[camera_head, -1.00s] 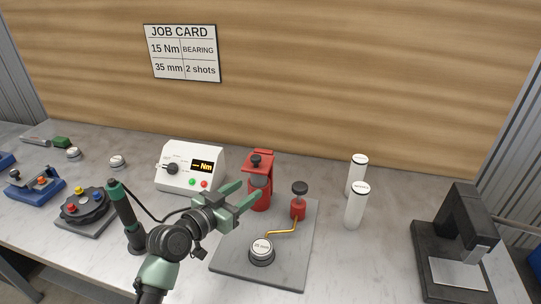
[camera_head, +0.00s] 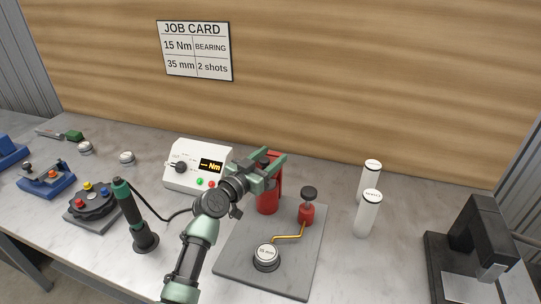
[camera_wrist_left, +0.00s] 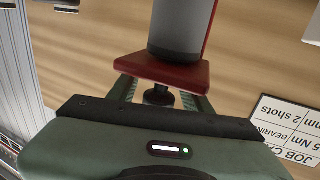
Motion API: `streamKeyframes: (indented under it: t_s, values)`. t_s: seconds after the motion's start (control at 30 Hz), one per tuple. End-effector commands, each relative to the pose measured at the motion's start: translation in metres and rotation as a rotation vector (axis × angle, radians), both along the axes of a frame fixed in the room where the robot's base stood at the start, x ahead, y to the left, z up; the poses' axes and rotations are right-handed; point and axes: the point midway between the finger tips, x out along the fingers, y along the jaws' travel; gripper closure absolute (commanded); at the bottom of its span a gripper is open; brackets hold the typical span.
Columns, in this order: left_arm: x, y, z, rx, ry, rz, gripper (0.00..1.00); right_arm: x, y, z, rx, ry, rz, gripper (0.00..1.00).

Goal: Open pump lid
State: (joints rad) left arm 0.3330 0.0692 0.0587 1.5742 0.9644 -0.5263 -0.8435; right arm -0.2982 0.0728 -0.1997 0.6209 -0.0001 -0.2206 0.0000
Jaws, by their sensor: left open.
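The red pump (camera_head: 267,202) stands at the back of a grey plate (camera_head: 262,282). My left gripper (camera_head: 278,155) is at the pump's top and hides most of its lid in the head view. In the left wrist view, which is upside down, the red lid (camera_wrist_left: 165,70) sits against the pump's grey cylinder (camera_wrist_left: 182,28). The lid's black knob (camera_wrist_left: 158,95) lies between the fingers of my left gripper (camera_wrist_left: 160,92). The fingers are open, with gaps beside the knob. My right gripper is not in view.
A red plunger with a black knob (camera_head: 309,193), a brass pipe (camera_head: 290,237) and a round gauge (camera_head: 266,257) are on the plate. White canisters (camera_head: 368,215) stand right, a torque display box (camera_head: 190,181) left. A black press (camera_head: 478,235) is far right.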

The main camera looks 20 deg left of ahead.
Motion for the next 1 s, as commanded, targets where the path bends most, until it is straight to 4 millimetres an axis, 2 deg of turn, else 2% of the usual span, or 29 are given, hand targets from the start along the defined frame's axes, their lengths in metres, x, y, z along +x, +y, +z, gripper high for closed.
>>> streamKeyframes:
  t_s: [0.23,0.27,0.4,0.43,1.0]
  values:
    - [0.0009,-0.0008,-0.0003,0.001,0.000,0.000,0.51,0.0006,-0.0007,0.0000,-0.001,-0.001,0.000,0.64]
    - [0.0008,-0.0007,-0.0003,0.001,0.000,0.000,0.56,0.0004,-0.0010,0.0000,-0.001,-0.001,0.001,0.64]
    - [0.0007,-0.0007,-0.0004,0.000,0.000,-0.001,0.95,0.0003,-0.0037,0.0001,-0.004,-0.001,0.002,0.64]
    - [0.0007,-0.0007,-0.0003,0.000,0.000,0.000,1.00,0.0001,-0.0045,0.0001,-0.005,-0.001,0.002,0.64]
    - [0.0006,-0.0004,-0.0005,0.000,0.001,0.000,1.00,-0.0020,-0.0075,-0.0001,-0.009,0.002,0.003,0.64]
